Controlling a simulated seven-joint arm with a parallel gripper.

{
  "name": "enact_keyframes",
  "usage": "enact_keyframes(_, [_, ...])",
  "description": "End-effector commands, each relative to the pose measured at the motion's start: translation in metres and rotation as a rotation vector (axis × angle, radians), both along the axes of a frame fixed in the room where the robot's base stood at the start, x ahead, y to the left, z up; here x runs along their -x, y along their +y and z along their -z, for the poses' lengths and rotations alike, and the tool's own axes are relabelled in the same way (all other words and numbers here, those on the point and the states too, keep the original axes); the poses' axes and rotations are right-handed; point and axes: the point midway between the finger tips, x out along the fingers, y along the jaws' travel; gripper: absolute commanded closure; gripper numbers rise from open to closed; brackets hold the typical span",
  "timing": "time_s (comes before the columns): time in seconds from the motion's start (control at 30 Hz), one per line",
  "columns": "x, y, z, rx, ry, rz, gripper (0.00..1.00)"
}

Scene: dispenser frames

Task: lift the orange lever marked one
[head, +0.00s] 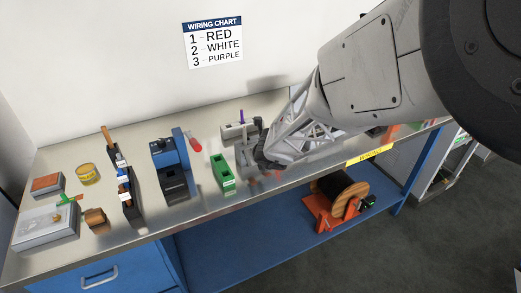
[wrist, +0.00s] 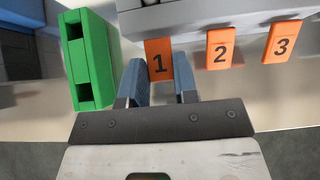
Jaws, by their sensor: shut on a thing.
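The orange lever marked 1 (wrist: 159,58) is on the front of a grey block (wrist: 210,14) at the top of the wrist view. My gripper (wrist: 159,84) is shut on this lever, with one blue finger on each side. The orange levers marked 2 (wrist: 220,50) and 3 (wrist: 282,42) are to the right, outside the fingers. In the head view, my gripper (head: 259,162) is at the grey block (head: 239,130); my arm hides the levers there.
A green two-slot holder (wrist: 90,60) stands close to the left of my gripper. Left along the bench are a blue device (head: 170,160), a red-handled item (head: 194,143) and a rack of bottles (head: 126,185). A wiring chart (head: 213,42) hangs on the wall.

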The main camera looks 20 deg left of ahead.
Motion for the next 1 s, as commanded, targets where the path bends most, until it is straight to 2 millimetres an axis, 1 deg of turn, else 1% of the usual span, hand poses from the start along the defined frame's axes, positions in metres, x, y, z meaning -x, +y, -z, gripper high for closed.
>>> enact_keyframes(0.03, [0.0002,0.0025,-0.0022,0.001,0.002,-0.004,0.96])
enact_keyframes(0.63, [0.0001,0.0016,-0.0007,0.022,0.019,-0.001,0.96])
enact_keyframes(0.67, [0.0000,0.0015,-0.0005,0.022,0.019,-0.001,0.71])
enact_keyframes(0.8, [-0.0001,0.0011,-0.0005,0.022,0.019,0.000,0.50])
enact_keyframes(0.83, [-0.0002,0.0010,-0.0004,0.022,0.019,0.000,0.47])
enact_keyframes(1.0, [-0.0003,0.0006,-0.0004,0.022,0.019,0.001,0.47])
